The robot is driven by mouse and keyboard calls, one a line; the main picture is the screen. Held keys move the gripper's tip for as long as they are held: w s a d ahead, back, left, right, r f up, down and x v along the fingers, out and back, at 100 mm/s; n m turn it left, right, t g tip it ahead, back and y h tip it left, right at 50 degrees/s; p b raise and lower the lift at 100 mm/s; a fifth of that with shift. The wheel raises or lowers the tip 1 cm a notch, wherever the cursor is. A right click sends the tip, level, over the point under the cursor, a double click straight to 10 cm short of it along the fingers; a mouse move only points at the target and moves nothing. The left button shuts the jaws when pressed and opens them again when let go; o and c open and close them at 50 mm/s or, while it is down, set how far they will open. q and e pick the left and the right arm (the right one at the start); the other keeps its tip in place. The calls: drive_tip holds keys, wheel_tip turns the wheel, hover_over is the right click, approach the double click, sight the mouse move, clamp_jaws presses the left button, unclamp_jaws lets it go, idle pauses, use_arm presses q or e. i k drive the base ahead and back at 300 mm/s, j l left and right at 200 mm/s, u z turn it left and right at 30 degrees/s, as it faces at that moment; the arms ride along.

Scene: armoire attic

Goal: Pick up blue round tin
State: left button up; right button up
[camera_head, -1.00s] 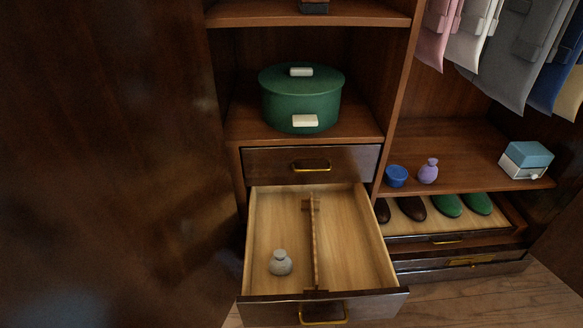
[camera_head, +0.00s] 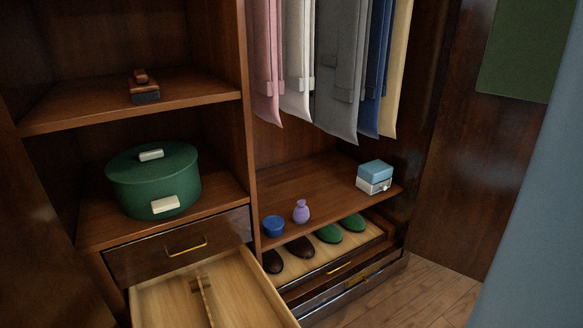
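The blue round tin (camera_head: 273,226) stands on the wooden shelf (camera_head: 325,192) of the right compartment, near its front left corner. A small purple bottle (camera_head: 301,211) stands just right of it, apart from it. Neither of my grippers is in the head view.
A light blue and white box (camera_head: 374,177) sits at the shelf's right end. Below, dark and green shoes (camera_head: 328,233) lie on a pull-out tray. An open drawer (camera_head: 263,285) juts out at lower left, under a green round box (camera_head: 154,180). Garments (camera_head: 338,70) hang above the shelf.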

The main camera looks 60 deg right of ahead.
sight(278, 233)
drive_tip(key=z, duration=1.6)
